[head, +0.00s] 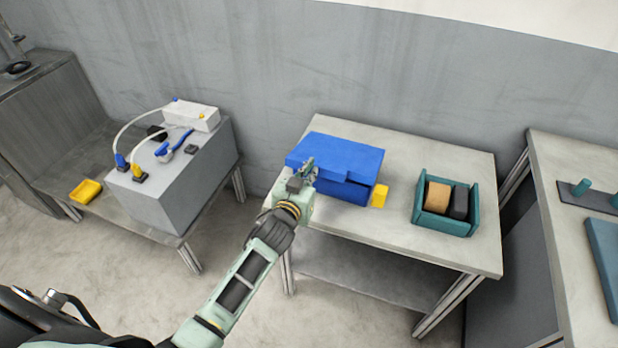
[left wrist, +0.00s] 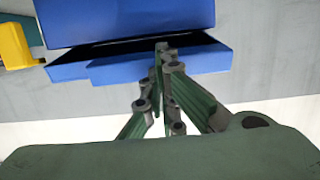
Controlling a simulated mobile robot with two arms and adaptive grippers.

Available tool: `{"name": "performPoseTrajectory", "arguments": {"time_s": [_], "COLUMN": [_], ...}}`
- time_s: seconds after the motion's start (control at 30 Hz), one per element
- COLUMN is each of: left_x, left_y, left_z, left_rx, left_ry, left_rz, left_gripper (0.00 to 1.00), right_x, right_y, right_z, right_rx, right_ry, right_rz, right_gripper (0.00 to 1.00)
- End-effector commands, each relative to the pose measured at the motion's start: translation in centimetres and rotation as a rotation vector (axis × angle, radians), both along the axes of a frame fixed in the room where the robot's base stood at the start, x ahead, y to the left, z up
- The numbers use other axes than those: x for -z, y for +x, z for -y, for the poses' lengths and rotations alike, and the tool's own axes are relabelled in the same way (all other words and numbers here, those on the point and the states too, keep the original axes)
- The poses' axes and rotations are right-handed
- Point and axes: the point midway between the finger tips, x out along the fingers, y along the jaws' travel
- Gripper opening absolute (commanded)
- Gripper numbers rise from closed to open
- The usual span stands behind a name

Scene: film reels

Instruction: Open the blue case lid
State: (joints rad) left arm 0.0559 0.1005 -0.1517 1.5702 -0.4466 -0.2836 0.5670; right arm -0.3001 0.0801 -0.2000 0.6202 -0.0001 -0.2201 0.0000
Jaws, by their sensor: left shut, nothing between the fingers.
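The blue case (head: 340,188) stands on the middle table, with its blue lid (head: 340,155) on top. A dark gap shows between lid and body, so the lid looks slightly raised. My left gripper (head: 308,165) is shut and empty at the front left of the case, its fingertips at the lid's front edge. In the left wrist view the fingertips (left wrist: 162,47) overlap the dark gap between the two blue parts; whether they touch the lid I cannot tell. The case's inside is hidden. My right gripper is not in view.
A yellow block (head: 379,195) sits close to the case's right. A teal box (head: 429,226) with tan and black items stands farther right on the table (head: 465,165). A grey box (head: 160,205) with cables stands left; another table (head: 560,150) is at right.

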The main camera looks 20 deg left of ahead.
Motion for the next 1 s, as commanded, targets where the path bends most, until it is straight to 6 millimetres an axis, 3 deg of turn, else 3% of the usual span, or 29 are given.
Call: {"name": "performPoseTrajectory", "arguments": {"time_s": [0.13,0.57,1.0], "left_x": [-1.5,-1.8,-4.2], "left_y": [0.8,1.2,4.2], "left_z": [0.0,0.1,0.1], "left_rx": [0.001,0.001,0.001], "left_ry": [0.001,-0.001,-0.001], "left_rz": [0.003,0.003,0.003], "left_gripper": [0.0,0.0,0.0], "right_x": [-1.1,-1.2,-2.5], "right_y": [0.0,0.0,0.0], "right_z": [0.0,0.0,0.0], "right_rx": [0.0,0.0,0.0], "right_ry": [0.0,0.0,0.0], "right_rz": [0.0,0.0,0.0], "right_gripper": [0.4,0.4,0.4]}}
